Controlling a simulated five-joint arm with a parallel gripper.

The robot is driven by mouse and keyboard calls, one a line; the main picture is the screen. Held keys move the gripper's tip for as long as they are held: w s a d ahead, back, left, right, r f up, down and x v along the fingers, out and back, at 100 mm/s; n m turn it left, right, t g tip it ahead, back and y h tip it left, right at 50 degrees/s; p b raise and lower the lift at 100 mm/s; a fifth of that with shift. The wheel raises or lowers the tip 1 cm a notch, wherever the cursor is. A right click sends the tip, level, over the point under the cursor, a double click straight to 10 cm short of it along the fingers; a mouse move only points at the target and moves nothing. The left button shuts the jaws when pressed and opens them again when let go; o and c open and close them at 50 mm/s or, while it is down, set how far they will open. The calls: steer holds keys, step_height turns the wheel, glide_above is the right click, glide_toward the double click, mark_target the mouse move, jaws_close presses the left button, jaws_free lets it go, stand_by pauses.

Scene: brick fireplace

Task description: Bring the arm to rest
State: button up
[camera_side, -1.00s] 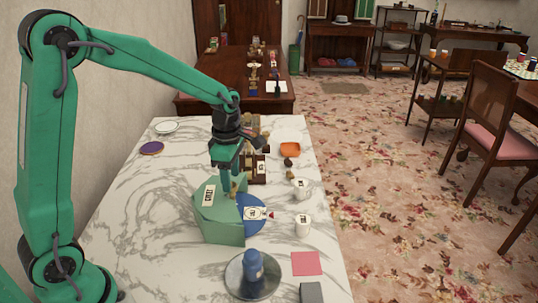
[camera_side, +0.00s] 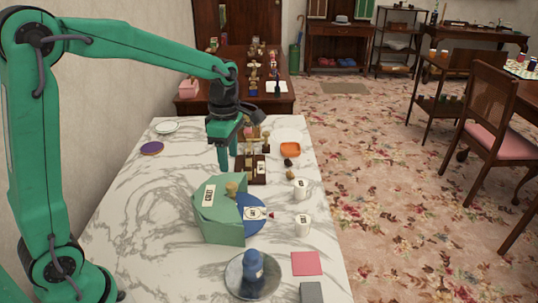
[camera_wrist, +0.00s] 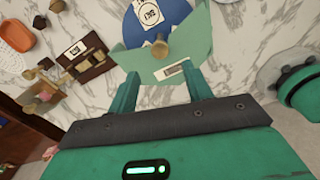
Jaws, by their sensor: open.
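My gripper (camera_side: 236,158) is above the marble table, behind and above a green angular holder (camera_side: 222,228) with a white label. Its two green fingers are apart and empty; they also show in the wrist view (camera_wrist: 163,92). A tan peg-like piece (camera_side: 231,188) stands at the holder, clear of my fingers, and shows in the wrist view too (camera_wrist: 160,47). A blue round piece (camera_side: 247,203) with white labelled cards is beside the holder. My arm reaches across from the left, raised and bent.
A brown wooden rack (camera_side: 243,176) stands just behind the holder, close to my gripper. An orange dish (camera_side: 290,149), two white mugs (camera_side: 303,226) and a blue object (camera_side: 253,265) on a round metal plate (camera_side: 236,284) stand around.

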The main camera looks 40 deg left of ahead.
steer(key=s+d+r+m+t, duration=0.1)
steer(key=s+r+m+t, duration=0.1)
steer(key=s+m, duration=0.7)
steer(key=s+d+r+m+t, duration=0.1)
steer(key=s+r+m+t, duration=0.2)
steer(key=s+m, duration=0.6)
steer(key=r+m, duration=0.1)
steer(key=m, duration=0.5)
steer(key=shift+s+r+t, duration=0.15)
steer(key=shift+s+t, duration=0.15)
